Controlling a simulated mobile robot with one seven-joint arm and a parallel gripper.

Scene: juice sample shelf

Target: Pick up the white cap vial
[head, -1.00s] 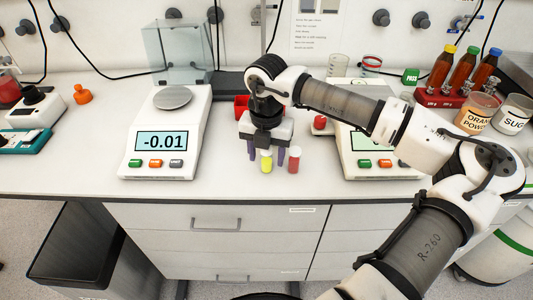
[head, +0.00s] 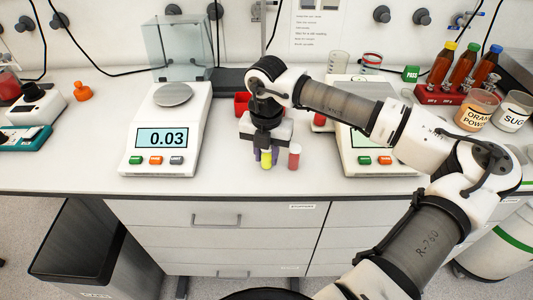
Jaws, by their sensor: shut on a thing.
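My gripper (head: 266,156) points down at the front of the bench, its purple fingers closed on the sides of a small yellow vial. This yellow vial (head: 266,163) stands upright and its top looks pale or white, partly hidden under the gripper's body. I cannot tell whether the yellow vial still touches the bench.
A balance (head: 165,130) reading 0.03 stands on the left. A second balance (head: 365,170) is partly behind my arm on the right. A red bin (head: 241,103) sits behind the gripper. The bench front edge is close; clear bench lies between the left balance and the vials.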

